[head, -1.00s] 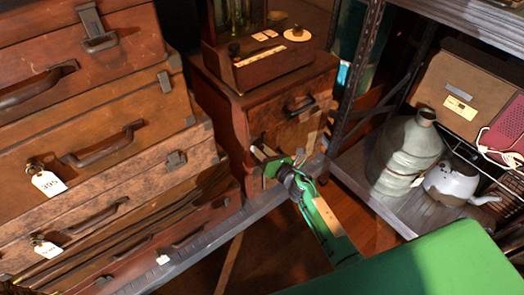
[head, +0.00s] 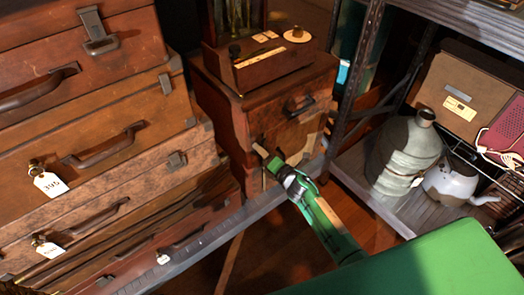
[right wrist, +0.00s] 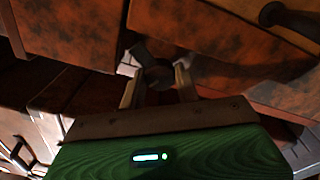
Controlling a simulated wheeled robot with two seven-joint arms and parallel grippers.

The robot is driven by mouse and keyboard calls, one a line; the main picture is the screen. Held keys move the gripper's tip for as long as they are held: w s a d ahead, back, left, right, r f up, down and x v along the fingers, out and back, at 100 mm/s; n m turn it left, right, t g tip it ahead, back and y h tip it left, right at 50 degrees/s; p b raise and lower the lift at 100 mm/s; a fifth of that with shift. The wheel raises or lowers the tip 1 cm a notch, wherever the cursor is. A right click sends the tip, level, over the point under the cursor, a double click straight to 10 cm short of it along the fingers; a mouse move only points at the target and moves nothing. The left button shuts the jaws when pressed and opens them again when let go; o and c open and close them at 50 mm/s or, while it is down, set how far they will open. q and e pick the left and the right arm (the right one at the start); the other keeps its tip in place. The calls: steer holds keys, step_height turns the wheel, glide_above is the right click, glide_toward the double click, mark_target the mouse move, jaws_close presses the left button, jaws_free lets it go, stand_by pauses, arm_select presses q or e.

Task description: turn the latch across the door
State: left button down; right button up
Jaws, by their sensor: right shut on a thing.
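The small wooden cabinet with the door (head: 278,122) stands at the middle of the head view, with a dark handle on its upper front. My right gripper (head: 264,157) is at the lower part of its front. In the right wrist view, my right gripper (right wrist: 156,80) is shut on the latch (right wrist: 157,74), a small dark grey piece with a rounded body and a short flat arm slanting to the upper left. In the head view the gripper hides the latch. I cannot tell how far the latch lies across the door edge. My left gripper is not in view.
Stacked brown suitcases (head: 90,125) with tags fill the left. A metal shelf (head: 352,165) at the right holds a grey-green jug (head: 402,155), a white kettle (head: 458,183) and a tan box (head: 462,88). A wooden device (head: 262,62) stands on the cabinet.

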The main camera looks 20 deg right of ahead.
arm_select(q)
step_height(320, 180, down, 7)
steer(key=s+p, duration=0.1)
steer(key=p, duration=0.1)
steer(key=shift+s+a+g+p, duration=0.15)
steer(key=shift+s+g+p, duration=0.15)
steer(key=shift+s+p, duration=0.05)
arm_select(e)
steer(key=shift+f+m+h, duration=0.1)
steer(key=shift+m+h, duration=0.2)
steer(key=shift+m, duration=5.5)
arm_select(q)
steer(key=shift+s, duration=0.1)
arm_select(e)
steer(key=o, duration=0.7)
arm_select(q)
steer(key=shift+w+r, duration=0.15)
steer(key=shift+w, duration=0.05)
arm_select(e)
steer(key=v, duration=1.4)
steer(key=shift+f, duration=0.25)
